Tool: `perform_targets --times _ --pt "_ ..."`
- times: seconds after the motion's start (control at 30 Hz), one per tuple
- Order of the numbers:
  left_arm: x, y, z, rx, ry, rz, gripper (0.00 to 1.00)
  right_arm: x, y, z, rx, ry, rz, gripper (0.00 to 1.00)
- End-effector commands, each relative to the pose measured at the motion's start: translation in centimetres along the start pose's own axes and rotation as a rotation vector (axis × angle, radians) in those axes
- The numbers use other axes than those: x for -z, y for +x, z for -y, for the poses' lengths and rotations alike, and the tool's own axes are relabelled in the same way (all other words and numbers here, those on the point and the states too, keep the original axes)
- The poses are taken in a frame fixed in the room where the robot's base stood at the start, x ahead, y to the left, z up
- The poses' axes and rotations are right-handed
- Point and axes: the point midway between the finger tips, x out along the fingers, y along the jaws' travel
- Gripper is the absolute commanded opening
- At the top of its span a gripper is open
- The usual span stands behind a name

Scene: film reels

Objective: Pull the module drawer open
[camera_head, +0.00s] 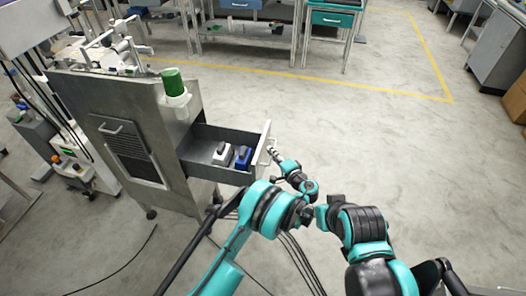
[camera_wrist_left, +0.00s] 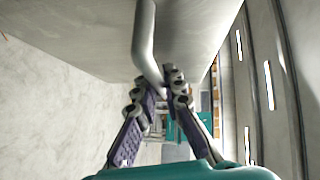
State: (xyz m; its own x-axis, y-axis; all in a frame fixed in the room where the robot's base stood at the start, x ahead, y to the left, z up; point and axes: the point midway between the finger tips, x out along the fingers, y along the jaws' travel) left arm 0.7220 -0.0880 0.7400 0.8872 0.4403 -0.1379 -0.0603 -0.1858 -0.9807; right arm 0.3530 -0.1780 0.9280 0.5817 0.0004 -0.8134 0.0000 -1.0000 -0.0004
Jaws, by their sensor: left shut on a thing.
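The module drawer (camera_head: 216,135) stands pulled out from the right side of the grey metal cabinet (camera_head: 130,130) in the head view. Its inside shows, with a white module (camera_head: 221,154) and a blue module (camera_head: 242,158) near the front end. My left gripper (camera_head: 272,152) is at the handle on the outer face of the drawer front. In the left wrist view the bar handle (camera_wrist_left: 145,35) runs down to the fingertips of my left gripper (camera_wrist_left: 156,88), which is shut on it. The tips partly hide the bar. My right gripper cannot be made out.
Cables lie on the floor below the drawer. The floor to the right is clear up to the grey cabinet (camera_head: 496,62). Workbenches with drawers (camera_head: 332,19) stand at the back.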

Motion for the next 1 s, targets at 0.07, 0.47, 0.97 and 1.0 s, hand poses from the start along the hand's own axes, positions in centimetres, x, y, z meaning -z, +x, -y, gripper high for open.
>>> perform_targets --times 0.07,0.47,0.97,1.0 --pt "0.6 -0.7 -0.3 -0.002 0.000 0.001 0.00 0.0 0.0 0.0 0.000 0.000 0.000 0.31" --pt "1.5 -1.6 -0.6 -0.002 0.000 0.003 0.00 0.0 0.0 0.0 0.000 0.000 0.000 0.31" --pt "1.5 -1.6 -0.5 -0.001 0.000 0.002 0.19 0.0 0.0 0.0 0.000 0.000 0.000 0.31" --pt "1.5 -1.6 -0.5 -0.001 0.000 0.002 0.19 0.0 0.0 0.0 0.000 0.000 0.000 0.31"
